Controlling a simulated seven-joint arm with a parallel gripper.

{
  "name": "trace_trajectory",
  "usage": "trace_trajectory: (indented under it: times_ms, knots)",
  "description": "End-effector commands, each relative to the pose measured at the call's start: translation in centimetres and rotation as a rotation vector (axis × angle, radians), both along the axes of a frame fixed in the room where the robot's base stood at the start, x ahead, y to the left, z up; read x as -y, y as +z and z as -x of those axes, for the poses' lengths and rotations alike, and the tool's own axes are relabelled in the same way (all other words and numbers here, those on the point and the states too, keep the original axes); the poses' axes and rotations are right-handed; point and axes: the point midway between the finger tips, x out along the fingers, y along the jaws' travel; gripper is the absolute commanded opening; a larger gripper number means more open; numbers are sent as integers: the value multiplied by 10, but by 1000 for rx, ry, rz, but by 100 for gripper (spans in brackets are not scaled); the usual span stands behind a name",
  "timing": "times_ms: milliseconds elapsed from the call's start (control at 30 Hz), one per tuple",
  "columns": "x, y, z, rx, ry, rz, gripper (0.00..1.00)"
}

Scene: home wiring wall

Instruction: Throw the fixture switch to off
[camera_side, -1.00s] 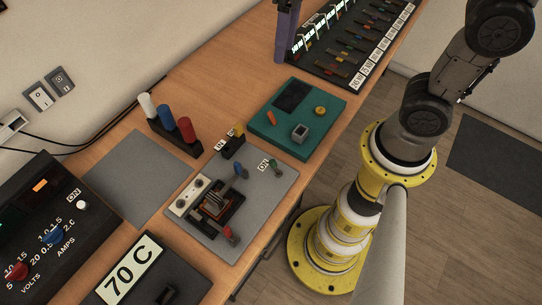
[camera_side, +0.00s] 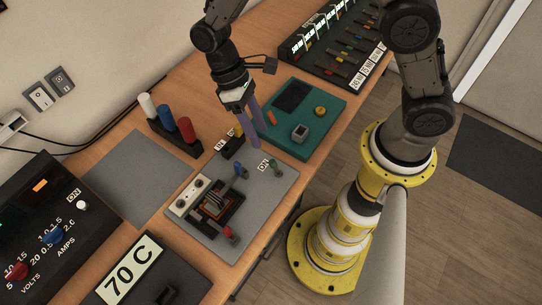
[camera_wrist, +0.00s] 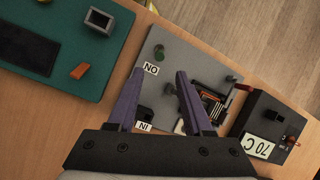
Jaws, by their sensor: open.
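A grey plate (camera_side: 262,205) carries several small controls. A green-topped lever (camera_side: 276,165) stands by an ON label (camera_side: 263,165) at its right corner. A blue handle (camera_side: 240,168) and a red handle (camera_side: 229,233) flank a dark device (camera_side: 215,203). I cannot tell which is the fixture switch. My gripper (camera_side: 249,143) is open and empty, pointing down above the plate's far edge. In the wrist view, the green lever (camera_wrist: 158,50) lies just beyond the gap between my fingertips (camera_wrist: 158,74).
A teal board (camera_side: 318,117) with a yellow button lies right of my gripper. Red, blue and white posts (camera_side: 168,121) stand to the left. A 70 C box (camera_side: 133,270) and a dark power supply (camera_side: 50,235) are nearer. A bare grey mat (camera_side: 135,180) is free.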

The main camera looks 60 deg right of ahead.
Motion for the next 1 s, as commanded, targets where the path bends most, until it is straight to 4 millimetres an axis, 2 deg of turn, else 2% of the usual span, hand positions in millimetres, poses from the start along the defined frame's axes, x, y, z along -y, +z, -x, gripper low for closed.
trace_trajectory:
  times_ms: [100, 300, 500, 900, 933, 1000]
  knots:
    - [0, -23, 12, -6, 1, 4, 51]
    - [-1, -56, 27, -4, 0, 3, 51]
    - [-1, -77, 36, -1, 0, 2, 51]
    - [-2, -84, 39, 1, -1, 1, 51]
    - [-2, -84, 39, 1, -1, 1, 49]
    - [-2, -84, 39, 1, -1, 1, 36]
